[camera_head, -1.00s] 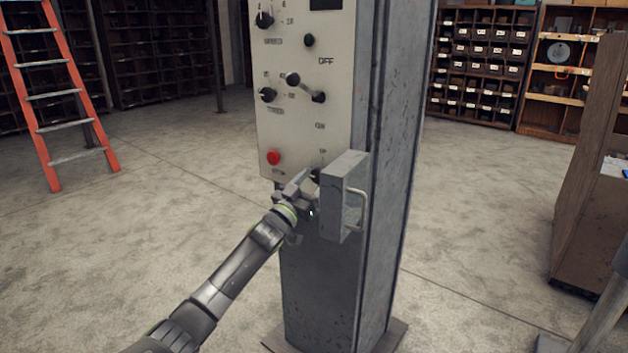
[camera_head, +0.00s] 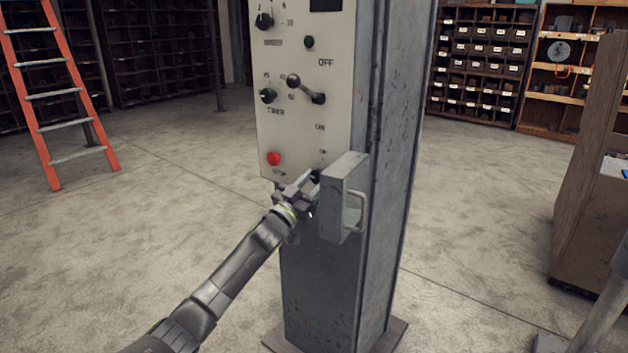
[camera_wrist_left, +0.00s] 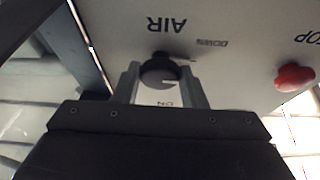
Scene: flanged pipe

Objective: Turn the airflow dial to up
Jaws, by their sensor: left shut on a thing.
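The airflow dial (camera_wrist_left: 160,70) is a dark round knob under the upside-down word AIR in the left wrist view. It sits between the two fingers of my left gripper (camera_wrist_left: 161,80), which is shut on it. A pale mark shows low on the knob's face, and the label DOWN stands to its upper right. Another label below the knob is partly hidden. In the head view the dial (camera_head: 315,175) is at the panel's lower right, mostly hidden by my left gripper (camera_head: 304,184). My right gripper is not in view.
The pale control panel (camera_head: 290,125) is on a grey column. A red stop button (camera_head: 273,158) is left of the dial. A grey box with a handle (camera_head: 345,195) juts out just right of my gripper. A lever (camera_head: 306,88) and other knobs are above.

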